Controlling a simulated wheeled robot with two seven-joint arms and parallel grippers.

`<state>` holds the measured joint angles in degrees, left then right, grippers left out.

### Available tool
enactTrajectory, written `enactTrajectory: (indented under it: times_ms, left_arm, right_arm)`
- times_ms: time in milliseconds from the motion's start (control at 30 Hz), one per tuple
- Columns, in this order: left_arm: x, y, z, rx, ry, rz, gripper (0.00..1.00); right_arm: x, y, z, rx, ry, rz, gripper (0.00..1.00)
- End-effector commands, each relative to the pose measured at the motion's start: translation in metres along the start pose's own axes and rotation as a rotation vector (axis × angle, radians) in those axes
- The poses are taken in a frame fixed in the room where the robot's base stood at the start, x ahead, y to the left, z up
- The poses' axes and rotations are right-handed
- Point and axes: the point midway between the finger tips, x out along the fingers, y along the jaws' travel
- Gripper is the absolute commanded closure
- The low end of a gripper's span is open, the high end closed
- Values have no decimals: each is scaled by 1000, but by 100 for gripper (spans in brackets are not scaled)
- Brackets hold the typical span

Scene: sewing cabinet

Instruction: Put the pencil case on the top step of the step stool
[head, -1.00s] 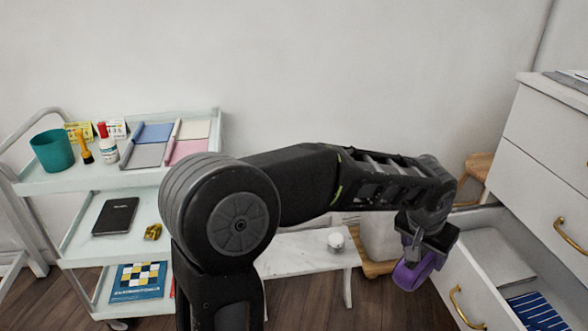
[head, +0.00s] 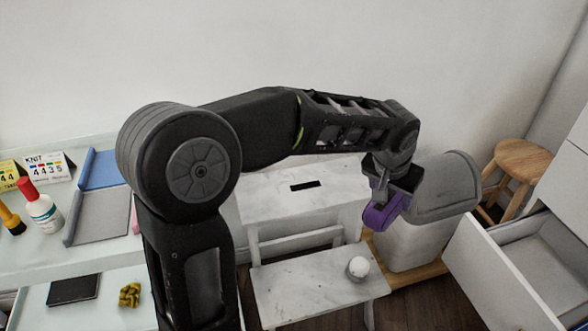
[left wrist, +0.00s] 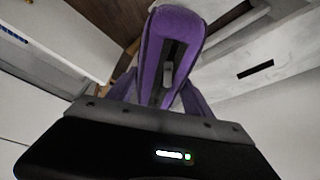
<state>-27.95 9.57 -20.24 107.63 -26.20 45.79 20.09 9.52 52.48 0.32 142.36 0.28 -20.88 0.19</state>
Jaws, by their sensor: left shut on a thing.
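My left gripper (head: 388,195) is shut on the purple pencil case (head: 383,217), which hangs below it in the air. The pencil case (left wrist: 172,60) also fills the middle of the left wrist view, beyond the gripper (left wrist: 165,110). The white marbled step stool stands in the middle of the head view. Its top step (head: 280,207) has a dark slot and is partly hidden by my arm. Its lower step (head: 300,290) holds a small white round object. The case is right of the top step, in front of the grey-lidded bin. My right gripper is not in view.
The bin (head: 405,247) stands right of the stool. A wooden stool (head: 525,157) and an open drawer (head: 510,275) are farther right. A cart (head: 30,257) with a glue bottle (head: 42,212) and trays is at left. The visible top step is clear.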

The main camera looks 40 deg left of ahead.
Motion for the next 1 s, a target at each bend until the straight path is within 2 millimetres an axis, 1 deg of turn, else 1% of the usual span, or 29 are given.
enactTrajectory:
  times_ms: [433,567,667,767,867,900,967,1000]
  left_arm:
    - [0,0,-1,0,1,0,88]
    - [-2,-11,-5,-9,-1,-3,88]
    - [-2,-31,-12,-23,-5,-10,88]
    - [-1,-63,-19,-45,-10,-18,88]
    - [1,-103,-24,-72,-13,-28,88]
    - [2,-121,-26,-84,-13,-32,88]
    - [3,-147,-26,-100,-13,-38,88]
    - [4,-164,-25,-110,-12,-43,88]
  right_arm:
    - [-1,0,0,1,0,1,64]
    - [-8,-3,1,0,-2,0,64]
    - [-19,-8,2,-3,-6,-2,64]
    - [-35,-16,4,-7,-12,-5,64]
    - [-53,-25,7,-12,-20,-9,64]
    - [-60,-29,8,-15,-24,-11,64]
    - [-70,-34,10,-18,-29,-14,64]
    - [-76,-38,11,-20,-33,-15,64]
